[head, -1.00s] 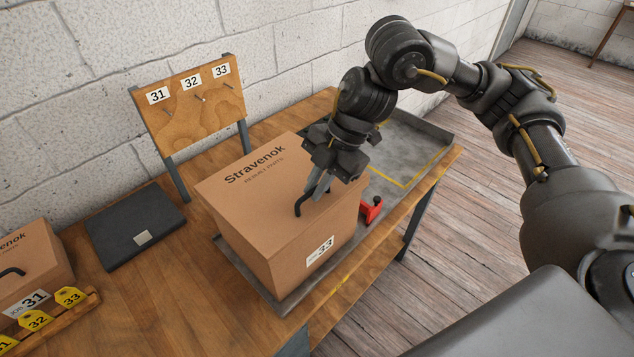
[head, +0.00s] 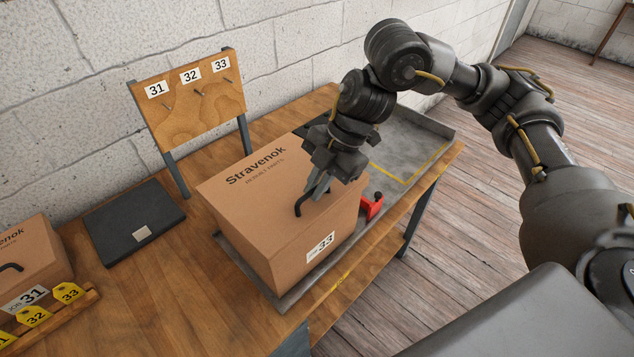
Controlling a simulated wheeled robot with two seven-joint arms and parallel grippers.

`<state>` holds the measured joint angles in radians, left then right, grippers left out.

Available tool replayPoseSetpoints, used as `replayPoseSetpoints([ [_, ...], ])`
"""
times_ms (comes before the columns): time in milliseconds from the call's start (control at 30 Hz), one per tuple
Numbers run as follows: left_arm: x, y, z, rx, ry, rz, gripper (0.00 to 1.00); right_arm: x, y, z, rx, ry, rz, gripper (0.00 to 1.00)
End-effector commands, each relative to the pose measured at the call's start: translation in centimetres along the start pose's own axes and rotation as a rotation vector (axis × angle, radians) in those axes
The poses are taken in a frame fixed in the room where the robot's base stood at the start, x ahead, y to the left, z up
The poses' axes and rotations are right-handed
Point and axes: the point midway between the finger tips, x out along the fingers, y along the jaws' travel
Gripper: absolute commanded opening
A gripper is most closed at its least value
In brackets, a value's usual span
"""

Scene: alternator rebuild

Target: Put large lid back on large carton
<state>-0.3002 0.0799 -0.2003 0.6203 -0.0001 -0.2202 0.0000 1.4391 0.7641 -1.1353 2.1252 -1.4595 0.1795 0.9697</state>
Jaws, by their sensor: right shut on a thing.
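The large carton (head: 292,262) is a brown box with a label reading 33 on its front side. It stands on a grey tray (head: 228,253) on the wooden bench. The large lid (head: 250,190), brown and printed Stravenok, lies on top of the carton, and I see no clear gap between them. My right gripper (head: 316,192) is above the lid, shut on its black handle (head: 304,202). The fingers and wrist hide part of the handle and the lid's far right corner. My left gripper is not in view.
A red clamp-like piece (head: 372,206) sits right of the carton. A smaller carton (head: 32,260) labelled 31 and yellow number tags (head: 68,292) are at lower left. A dark flat case (head: 133,220) lies behind. A numbered peg board (head: 190,100) stands at the wall.

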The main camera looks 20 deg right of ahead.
Motion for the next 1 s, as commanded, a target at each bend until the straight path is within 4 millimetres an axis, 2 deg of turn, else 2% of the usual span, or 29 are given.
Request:
replayPoseSetpoints([
  [300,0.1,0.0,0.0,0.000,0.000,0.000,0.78,0.2,0.0,0.1,0.001,0.000,-0.001,0.00],
  [333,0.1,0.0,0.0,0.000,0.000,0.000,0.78,0.2,0.0,0.1,0.001,0.000,-0.001,0.12],
  [500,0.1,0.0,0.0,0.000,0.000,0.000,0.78,0.2,0.0,0.1,0.001,0.000,0.000,0.34],
  [833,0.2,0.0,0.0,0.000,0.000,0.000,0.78,-0.1,0.0,0.1,0.001,-0.002,0.001,0.34],
  [1000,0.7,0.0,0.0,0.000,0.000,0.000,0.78,-2.2,0.0,0.2,0.001,-0.004,0.005,0.34],
])
